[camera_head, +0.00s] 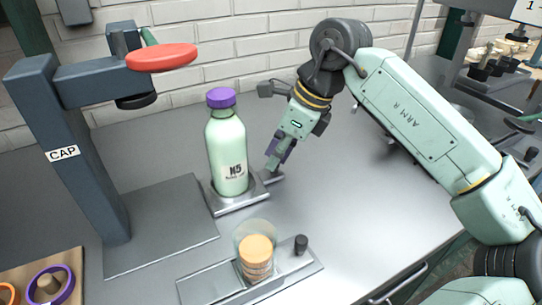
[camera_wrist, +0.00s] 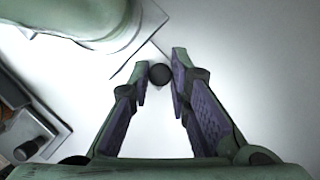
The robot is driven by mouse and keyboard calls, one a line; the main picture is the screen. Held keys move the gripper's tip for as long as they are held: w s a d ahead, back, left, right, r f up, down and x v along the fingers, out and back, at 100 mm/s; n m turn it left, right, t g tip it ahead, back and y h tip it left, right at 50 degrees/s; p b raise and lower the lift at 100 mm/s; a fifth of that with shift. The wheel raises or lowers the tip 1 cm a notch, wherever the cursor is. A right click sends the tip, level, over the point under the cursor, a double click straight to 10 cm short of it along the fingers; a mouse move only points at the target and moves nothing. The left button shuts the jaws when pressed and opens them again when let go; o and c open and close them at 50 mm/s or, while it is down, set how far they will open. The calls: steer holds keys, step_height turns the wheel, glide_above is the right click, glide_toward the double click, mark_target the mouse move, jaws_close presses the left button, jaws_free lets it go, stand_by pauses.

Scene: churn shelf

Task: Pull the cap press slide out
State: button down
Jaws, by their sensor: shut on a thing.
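The cap press (camera_head: 85,110) stands at the left, with a red oval lever and a CAP label. Its slide (camera_head: 240,203) is a small metal plate to the right of the press's grey base plate. A pale green bottle (camera_head: 228,155) with a purple cap stands upright on the slide, clear of the press head. My gripper (camera_head: 274,166) is at the slide's right end, pointing down. In the wrist view, its fingers are closed around the slide's dark round knob (camera_wrist: 160,74), and the bottle shows at upper left (camera_wrist: 85,20).
A clear cup of tan discs (camera_head: 256,258) stands on a metal plate in front, beside a dark knob (camera_head: 301,244). A wooden tray (camera_head: 35,285) with rings is at lower left. A brick wall is behind. The bench right of my gripper is clear.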

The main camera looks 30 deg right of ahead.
steer(key=c, duration=1.5)
jaws_free()
steer(key=shift+r, duration=0.1)
steer(key=v, duration=1.1)
steer(key=shift+s+d+r, duration=0.1)
steer(key=shift+r, duration=0.25)
